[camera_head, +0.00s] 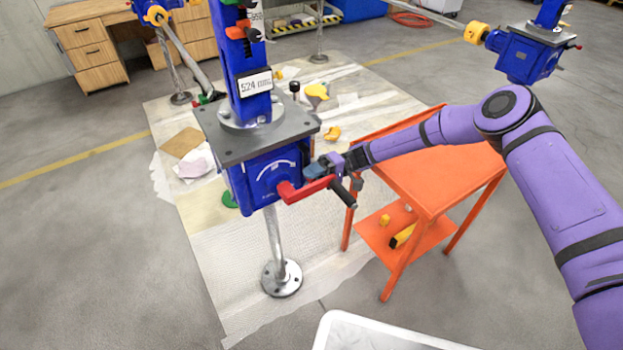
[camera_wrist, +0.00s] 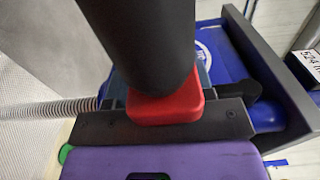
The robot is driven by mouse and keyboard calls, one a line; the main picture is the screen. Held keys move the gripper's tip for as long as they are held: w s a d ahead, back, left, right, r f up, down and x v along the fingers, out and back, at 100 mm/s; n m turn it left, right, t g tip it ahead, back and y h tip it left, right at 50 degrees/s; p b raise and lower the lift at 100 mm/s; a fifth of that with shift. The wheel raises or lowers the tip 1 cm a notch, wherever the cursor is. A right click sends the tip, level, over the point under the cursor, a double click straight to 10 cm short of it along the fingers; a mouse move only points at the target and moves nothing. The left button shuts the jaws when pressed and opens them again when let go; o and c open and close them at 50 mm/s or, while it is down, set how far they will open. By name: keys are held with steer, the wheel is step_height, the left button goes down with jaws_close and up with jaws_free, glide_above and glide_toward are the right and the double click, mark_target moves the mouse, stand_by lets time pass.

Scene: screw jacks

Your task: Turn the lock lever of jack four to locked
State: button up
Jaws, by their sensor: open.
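A blue screw jack (camera_head: 270,172) with a grey top plate stands at the centre of the head view; its display reads about 524 mm. I cannot read a jack number on it. Its red lock lever (camera_head: 305,189) points right from a pivot below a white arc scale, and ends in a black handle (camera_head: 343,193). My gripper (camera_head: 318,169) is open just behind and above the lever's outer end, close to the blue housing. In the wrist view, the black handle (camera_wrist: 145,40) and red lever end (camera_wrist: 165,105) cover the fingers. I cannot tell whether they touch.
An orange table (camera_head: 445,175) with a lower shelf stands right of the jack, under my arm. Other blue jacks are at the upper right (camera_head: 525,55) and upper left (camera_head: 155,10). A white bin (camera_head: 370,335) is at the bottom edge. Scraps litter the floor sheet (camera_head: 230,275).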

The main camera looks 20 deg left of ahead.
jaws_close()
stand_by(0.3)
steer(key=w+d+r+t+h, duration=0.5)
steer(key=r+t+h, duration=0.3)
steer(key=t+h, duration=0.4)
steer(key=shift+w+d+r+t, duration=0.3)
steer(key=shift+w+t, duration=0.5)
steer(key=shift+t, duration=0.1)
stand_by(0.5)
